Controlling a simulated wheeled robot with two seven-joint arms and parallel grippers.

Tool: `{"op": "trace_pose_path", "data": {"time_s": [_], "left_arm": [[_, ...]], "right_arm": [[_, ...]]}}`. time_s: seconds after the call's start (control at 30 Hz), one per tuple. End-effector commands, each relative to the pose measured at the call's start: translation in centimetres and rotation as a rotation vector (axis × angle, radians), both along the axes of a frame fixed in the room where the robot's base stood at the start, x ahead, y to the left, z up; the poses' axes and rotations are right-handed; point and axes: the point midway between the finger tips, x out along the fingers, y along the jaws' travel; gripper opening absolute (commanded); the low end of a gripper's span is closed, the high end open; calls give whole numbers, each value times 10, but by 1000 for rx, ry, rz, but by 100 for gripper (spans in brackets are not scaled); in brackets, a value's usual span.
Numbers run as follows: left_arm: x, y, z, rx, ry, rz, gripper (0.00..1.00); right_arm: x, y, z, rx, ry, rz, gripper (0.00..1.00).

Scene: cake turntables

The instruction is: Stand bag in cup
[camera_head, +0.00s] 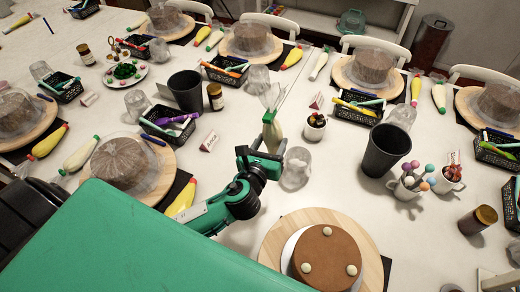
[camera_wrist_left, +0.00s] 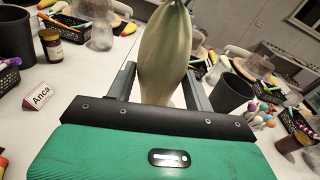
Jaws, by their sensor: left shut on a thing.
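A cream piping bag (camera_head: 271,138) with a green band hangs in my left gripper (camera_head: 262,162), with clear crumpled film at its top. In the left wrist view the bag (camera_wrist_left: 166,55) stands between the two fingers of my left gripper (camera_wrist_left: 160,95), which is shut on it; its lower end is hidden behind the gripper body. A clear cup (camera_head: 296,168) stands on the table just right of the gripper, apart from the bag as far as I can tell. My right gripper is not in view.
A brown cake (camera_head: 326,257) on a wooden turntable (camera_head: 276,243) is at the front. Bare tablecloth lies between the clear cup and the dark right cup.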

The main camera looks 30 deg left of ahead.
Motion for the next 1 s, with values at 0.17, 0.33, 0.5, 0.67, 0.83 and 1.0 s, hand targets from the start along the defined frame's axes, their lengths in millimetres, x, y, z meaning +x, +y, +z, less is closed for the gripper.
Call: {"op": "trace_pose_path", "data": {"time_s": [0.17, 0.33, 0.5, 0.67, 0.83, 1.0], "left_arm": [[35, -16, 7, 44, -16, -22, 44], [73, -37, 14, 89, -31, -50, 44], [101, -55, 20, 124, -41, -73, 44], [113, -63, 21, 140, -45, -83, 44], [114, -64, 16, 141, -45, -87, 44], [114, -64, 3, 141, -45, -85, 44]], "right_arm": [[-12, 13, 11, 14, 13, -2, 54], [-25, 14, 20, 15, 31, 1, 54], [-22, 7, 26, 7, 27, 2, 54], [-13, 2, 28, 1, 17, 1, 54], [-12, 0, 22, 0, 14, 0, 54], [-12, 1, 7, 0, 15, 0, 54]]}}
